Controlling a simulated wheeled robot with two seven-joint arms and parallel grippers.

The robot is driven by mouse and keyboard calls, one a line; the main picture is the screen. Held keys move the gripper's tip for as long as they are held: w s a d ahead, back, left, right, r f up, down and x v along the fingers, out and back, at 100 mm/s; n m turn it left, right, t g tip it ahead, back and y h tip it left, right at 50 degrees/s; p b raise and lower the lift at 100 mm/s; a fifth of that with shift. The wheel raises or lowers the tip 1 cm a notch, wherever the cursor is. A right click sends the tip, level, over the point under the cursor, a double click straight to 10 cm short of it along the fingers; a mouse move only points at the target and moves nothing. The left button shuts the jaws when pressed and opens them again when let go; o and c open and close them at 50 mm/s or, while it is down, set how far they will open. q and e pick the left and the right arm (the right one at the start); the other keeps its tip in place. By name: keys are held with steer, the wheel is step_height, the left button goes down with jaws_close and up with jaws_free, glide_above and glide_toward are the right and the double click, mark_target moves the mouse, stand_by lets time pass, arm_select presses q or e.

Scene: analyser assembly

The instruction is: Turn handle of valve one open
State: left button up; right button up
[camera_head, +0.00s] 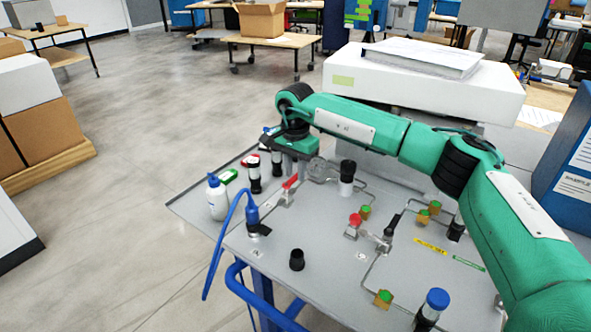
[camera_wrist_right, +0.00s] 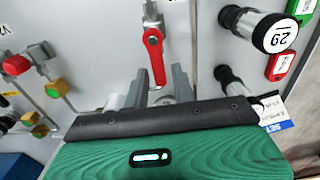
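A valve with a red lever handle (camera_head: 290,182) stands on the grey panel. In the right wrist view the red handle (camera_wrist_right: 153,52) points down toward my gripper. My right gripper (camera_wrist_right: 159,76) is open, one finger on each side of the handle's lower end in that view. I cannot tell whether they touch it. In the head view my right gripper (camera_head: 303,168) is just behind the handle, partly hidden by its own body. A second valve with a red knob (camera_head: 355,219) sits further right, near a "V2" label in the wrist view. My left gripper is not in view.
Black-and-white capped cylinders (camera_head: 254,174) stand left of the gripper, and another (camera_head: 347,178) stands right. A white bottle (camera_head: 216,197) and a blue connector with hose (camera_head: 252,215) are at the panel's left. Thin pipes with green-topped fittings (camera_head: 383,298) run across the right half.

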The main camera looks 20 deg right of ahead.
mark_target(295, 176)
steer(key=shift+o, duration=0.7)
step_height(295, 176, up, 14)
steer(key=shift+f, duration=0.15)
